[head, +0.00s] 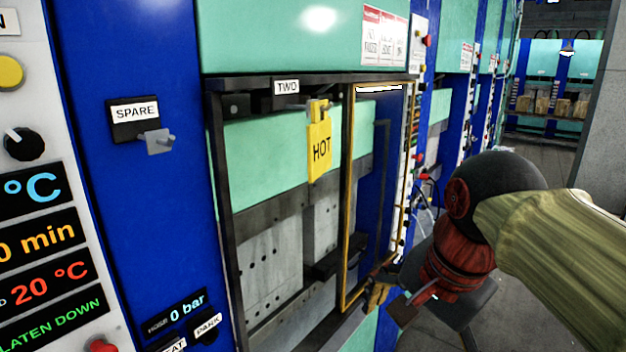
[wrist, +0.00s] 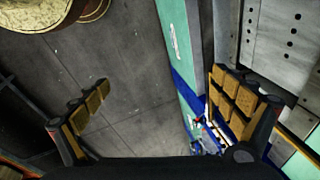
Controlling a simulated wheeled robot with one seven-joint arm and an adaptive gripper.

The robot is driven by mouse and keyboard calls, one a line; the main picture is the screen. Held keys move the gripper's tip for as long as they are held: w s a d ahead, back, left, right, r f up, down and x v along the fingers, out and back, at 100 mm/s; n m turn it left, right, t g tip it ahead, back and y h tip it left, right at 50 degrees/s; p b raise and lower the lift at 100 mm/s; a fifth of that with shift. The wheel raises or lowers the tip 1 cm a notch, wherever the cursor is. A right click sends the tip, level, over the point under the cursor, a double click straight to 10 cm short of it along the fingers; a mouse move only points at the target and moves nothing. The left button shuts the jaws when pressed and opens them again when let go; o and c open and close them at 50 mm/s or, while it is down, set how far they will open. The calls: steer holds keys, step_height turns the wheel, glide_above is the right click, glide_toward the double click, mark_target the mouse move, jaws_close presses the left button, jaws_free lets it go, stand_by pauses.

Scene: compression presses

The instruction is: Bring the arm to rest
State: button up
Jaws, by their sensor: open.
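My arm comes in from the right of the head view, with an olive sleeve and a red and black wrist. My gripper (head: 378,292) is at the lower middle of that view, beside the lower right corner of the yellow-edged guard frame on press TWO. In the wrist view my gripper (wrist: 160,92) is open, its two padded fingers wide apart with nothing held between them. The right finger is close to the press front; I cannot tell whether it touches.
Press TWO has a yellow HOT tag (head: 320,148) hanging at its top bar. A SPARE label plate with a hook (head: 134,114) is on the blue panel to the left. More presses recede at the right, beside a grey pillar (head: 604,110). Bare grey floor (wrist: 120,50) shows below my gripper.

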steer(key=s+d+f+n+b, duration=0.1)
steer(key=s+f+n+b, duration=0.1)
steer(key=f, duration=0.7)
steer(key=s+d+f+n+t+b, duration=0.1)
steer(key=f+n+b, duration=0.4)
steer(key=f, duration=0.5)
steer(key=s+d+f+n+t+b, duration=0.1)
steer(key=s+d+f+n+b, duration=0.2)
steer(key=f, duration=0.7)
steer(key=shift+s+f+h+b, duration=0.15)
steer(key=shift+s+h+b, duration=0.25)
steer(key=shift+s+b, duration=0.45)
steer(key=shift+w, duration=0.15)
steer(key=shift+c, duration=0.7)
stand_by(0.7)
